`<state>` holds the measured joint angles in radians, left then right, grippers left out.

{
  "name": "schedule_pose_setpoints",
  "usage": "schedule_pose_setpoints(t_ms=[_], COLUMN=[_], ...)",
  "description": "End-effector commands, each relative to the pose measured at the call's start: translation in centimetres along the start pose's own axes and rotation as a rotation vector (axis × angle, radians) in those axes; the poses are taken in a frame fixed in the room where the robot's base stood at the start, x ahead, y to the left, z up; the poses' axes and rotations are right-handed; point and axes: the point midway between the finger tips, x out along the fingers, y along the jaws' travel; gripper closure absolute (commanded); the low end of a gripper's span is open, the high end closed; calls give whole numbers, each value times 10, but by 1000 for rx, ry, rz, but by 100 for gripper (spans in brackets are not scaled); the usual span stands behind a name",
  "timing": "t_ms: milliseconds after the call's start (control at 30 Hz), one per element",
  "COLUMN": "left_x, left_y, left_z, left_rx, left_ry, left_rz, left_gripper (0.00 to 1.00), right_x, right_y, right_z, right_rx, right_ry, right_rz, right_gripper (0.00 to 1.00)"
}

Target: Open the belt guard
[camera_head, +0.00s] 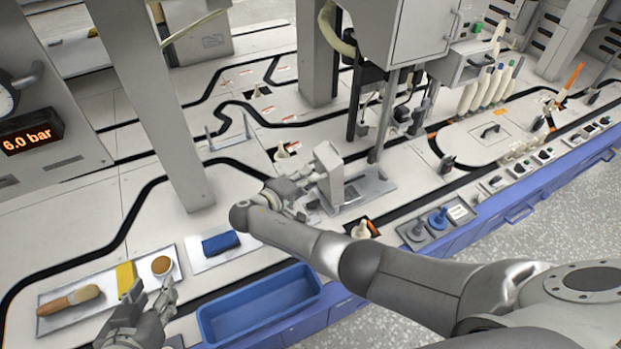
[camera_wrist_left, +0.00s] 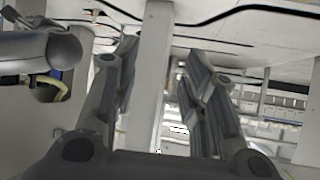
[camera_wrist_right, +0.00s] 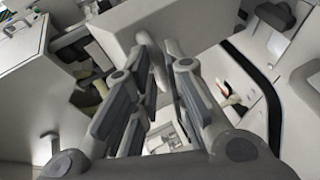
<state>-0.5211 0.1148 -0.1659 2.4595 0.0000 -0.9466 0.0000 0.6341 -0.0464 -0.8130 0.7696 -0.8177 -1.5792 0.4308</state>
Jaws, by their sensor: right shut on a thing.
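A light grey upright panel (camera_head: 328,172), which looks like the belt guard, stands on a metal base plate (camera_head: 372,186) mid-scene. My right gripper (camera_head: 308,182) reaches its left side and is shut on it. In the right wrist view the fingers (camera_wrist_right: 166,85) are close together with a pale strip between them; the exact contact is hard to see. My left gripper (camera_head: 155,303) hangs low at the front left, beside the tool tray and away from the guard. In the left wrist view its fingers (camera_wrist_left: 158,75) are wide apart, with nothing held.
A tray (camera_head: 50,303) with a brush (camera_head: 72,300), yellow block (camera_head: 125,277) and round tin (camera_head: 162,266) lies at left. A blue cloth (camera_head: 220,243) and a blue bin (camera_head: 262,308) are nearby. A grey post (camera_head: 160,110) and a hanging cabinet (camera_head: 405,30) stand behind.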

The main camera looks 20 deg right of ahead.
Motion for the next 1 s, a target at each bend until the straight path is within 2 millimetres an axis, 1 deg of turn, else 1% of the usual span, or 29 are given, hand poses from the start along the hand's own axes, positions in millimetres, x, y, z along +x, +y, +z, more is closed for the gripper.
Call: schedule_pose_setpoints(t_ms=[33,267,667,700,833,1000], left_x=[2,3,3,3,3,3], left_y=[1,2,2,2,2,2], left_z=[-2,-13,-14,-14,-14,-14], left_rx=[0,0,0,0,0,0], left_ry=[19,69,75,74,74,73], left_rz=[1,4,5,5,5,5], left_gripper=[60,60,60,60,60,60], right_x=[2,2,3,3,3,2], right_y=[-9,-11,-12,-11,-11,-10], right_z=[4,5,6,6,6,5], right_rx=[-4,-6,-7,-7,-8,-7], right_ry=[-7,-9,-11,-11,-12,-11], right_rz=[-13,-13,-12,-12,-11,-10], right_gripper=[100,100,100,83,66,66])
